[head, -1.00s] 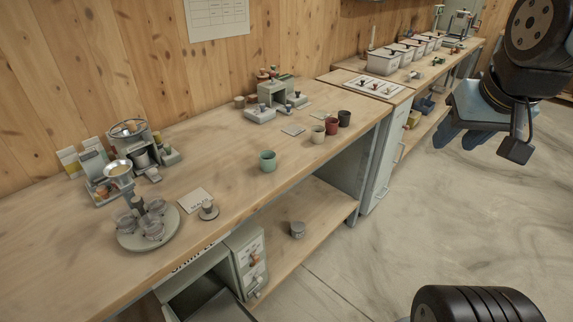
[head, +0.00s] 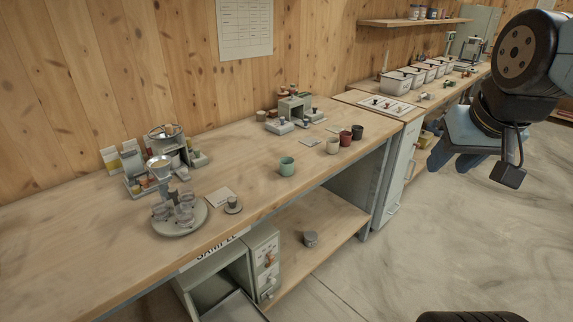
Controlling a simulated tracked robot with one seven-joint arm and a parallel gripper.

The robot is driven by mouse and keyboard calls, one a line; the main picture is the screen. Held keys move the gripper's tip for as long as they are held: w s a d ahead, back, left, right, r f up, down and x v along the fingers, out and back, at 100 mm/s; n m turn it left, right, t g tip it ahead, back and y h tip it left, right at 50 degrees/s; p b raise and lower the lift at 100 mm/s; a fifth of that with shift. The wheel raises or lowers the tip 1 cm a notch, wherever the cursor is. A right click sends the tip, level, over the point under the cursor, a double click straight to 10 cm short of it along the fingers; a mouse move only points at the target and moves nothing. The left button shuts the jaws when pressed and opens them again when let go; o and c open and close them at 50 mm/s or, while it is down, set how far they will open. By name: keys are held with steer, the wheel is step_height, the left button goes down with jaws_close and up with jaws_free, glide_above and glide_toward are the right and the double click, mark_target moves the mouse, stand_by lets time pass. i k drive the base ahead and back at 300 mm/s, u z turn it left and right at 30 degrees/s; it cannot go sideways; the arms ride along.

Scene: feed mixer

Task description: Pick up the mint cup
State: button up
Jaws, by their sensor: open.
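The mint cup (head: 287,167) stands upright on the wooden bench, near its front edge, left of the other cups. My gripper (head: 447,155) is at the right of the view, out over the floor and well apart from the mint cup. Its blue-grey fingers are spread and nothing shows between them. A cream cup (head: 333,146), a red cup (head: 346,138) and a dark cup (head: 358,132) stand in a row to the right of the mint cup.
A round tray (head: 165,229) with glass jars and a card (head: 220,197) lie left of the mint cup. A grey block stand (head: 294,108) is behind it. An open drawer (head: 228,305) juts out below the bench.

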mark_target(287, 167)
steer(key=i, duration=0.85)
steer(key=z, duration=0.05)
